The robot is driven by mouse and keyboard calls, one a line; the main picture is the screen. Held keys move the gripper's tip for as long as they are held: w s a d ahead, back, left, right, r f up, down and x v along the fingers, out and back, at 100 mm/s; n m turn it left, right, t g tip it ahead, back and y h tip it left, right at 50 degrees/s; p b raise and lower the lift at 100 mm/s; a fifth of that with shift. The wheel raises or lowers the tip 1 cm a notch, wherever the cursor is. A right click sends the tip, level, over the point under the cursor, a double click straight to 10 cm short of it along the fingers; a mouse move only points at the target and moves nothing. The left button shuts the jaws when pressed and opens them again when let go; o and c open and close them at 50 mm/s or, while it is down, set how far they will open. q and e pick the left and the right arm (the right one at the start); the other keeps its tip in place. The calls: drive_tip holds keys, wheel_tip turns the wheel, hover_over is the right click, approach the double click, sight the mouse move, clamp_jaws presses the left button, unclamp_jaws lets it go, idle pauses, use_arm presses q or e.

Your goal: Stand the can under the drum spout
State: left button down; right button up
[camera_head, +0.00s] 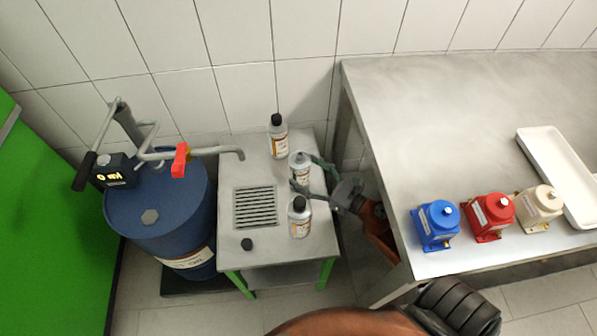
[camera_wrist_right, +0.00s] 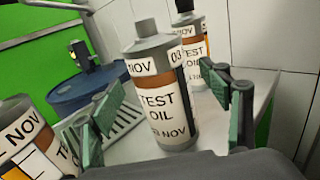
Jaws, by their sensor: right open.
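The uncapped grey-topped test oil can (camera_head: 299,167) stands upright on the small metal stand, right of the drain grate (camera_head: 255,207). In the right wrist view the can (camera_wrist_right: 160,100) shows its TEST OIL label between my fingers. My right gripper (camera_head: 303,172) is open, reaching in from the right with one finger on each side of this can. I cannot tell whether either finger touches it. The drum spout (camera_head: 239,152) is a grey pipe ending above the stand, near the back of the grate. The grate is empty. My left gripper is out of view.
Black-capped bottles stand behind (camera_head: 278,138) and in front (camera_head: 299,222) of the can, close to my gripper. A loose black cap (camera_head: 246,244) lies near the stand's front edge. The blue drum (camera_head: 160,205) stands left; a bench (camera_head: 440,110) with pumps is right.

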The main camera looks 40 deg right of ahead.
drive_tip(key=shift+x, duration=1.35)
drive_tip(key=shift+c, duration=0.3)
drive_tip(key=c, duration=1.6)
drive_tip(key=shift+c, duration=1.3)
drive_tip(key=shift+r, duration=0.1)
